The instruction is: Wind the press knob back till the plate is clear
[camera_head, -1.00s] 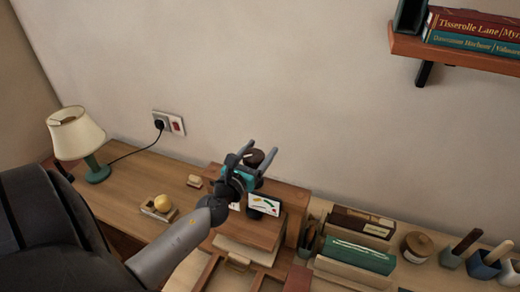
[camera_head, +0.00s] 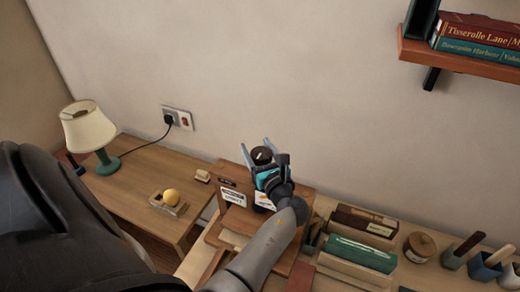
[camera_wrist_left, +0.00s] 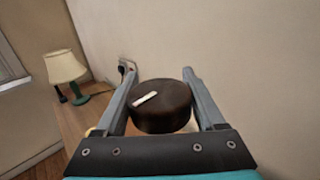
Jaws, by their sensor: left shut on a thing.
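The press knob (camera_head: 262,156) is a dark brown round knob with a white mark on top. It stands at the top of the wooden press (camera_head: 228,176) on the desk. My left gripper (camera_head: 258,145) is shut on the knob, one finger on each side. In the left wrist view the knob (camera_wrist_left: 162,108) sits between the two grey fingers, its white mark toward the left. The press plate cannot be made out; my left wrist and forearm cover much of the press. My right gripper is in neither view.
A lamp (camera_head: 88,127) and a small tray with a yellow ball (camera_head: 171,196) stand to the left. A wall socket (camera_head: 178,118) is behind. Book holders (camera_head: 360,254) and pots (camera_head: 486,266) stand to the right. A shelf (camera_head: 465,55) hangs upper right.

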